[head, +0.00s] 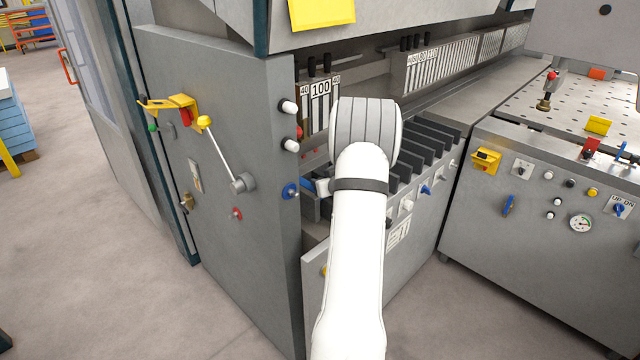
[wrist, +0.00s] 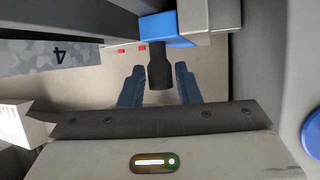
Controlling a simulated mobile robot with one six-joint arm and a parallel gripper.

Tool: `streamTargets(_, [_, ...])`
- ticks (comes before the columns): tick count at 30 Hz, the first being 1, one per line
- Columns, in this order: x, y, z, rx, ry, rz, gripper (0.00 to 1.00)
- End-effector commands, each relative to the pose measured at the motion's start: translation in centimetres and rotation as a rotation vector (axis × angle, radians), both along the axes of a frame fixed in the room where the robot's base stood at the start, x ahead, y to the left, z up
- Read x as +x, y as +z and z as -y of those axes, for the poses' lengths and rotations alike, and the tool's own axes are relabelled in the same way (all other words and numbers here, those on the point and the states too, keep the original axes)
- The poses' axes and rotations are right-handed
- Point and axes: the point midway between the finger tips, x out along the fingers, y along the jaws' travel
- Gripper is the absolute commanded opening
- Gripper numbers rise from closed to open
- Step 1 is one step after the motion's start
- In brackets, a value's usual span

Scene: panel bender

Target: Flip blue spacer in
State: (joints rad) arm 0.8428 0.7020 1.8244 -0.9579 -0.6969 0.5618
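The blue spacer (wrist: 168,29) is a blue block at the top of the wrist view, beside a pale grey block. A dark round peg or handle (wrist: 159,72) shows directly below it. My gripper (wrist: 159,67) is open, with one blue-grey finger on each side of the dark handle and a visible gap on both sides. In the head view a small blue piece (head: 307,184), apparently the same spacer, shows just left of my arm's end, at the near end of the tool slots. My fingers are hidden behind my arm there.
A grey side panel (head: 222,150) with a lever, knobs and a blue button (head: 290,190) stands close at left. Dark slotted dividers (head: 430,140) run back to the right.

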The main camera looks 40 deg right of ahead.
Motion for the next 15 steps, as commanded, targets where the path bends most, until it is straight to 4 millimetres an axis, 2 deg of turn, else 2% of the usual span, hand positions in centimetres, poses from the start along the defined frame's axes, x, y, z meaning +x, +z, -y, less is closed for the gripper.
streamTargets(9, [-4.4, 1.8, -1.0, 0.000, -0.002, -0.001, 0.30])
streamTargets(15, [-6.4, 2.7, -1.4, 0.001, -0.001, -0.003, 0.30])
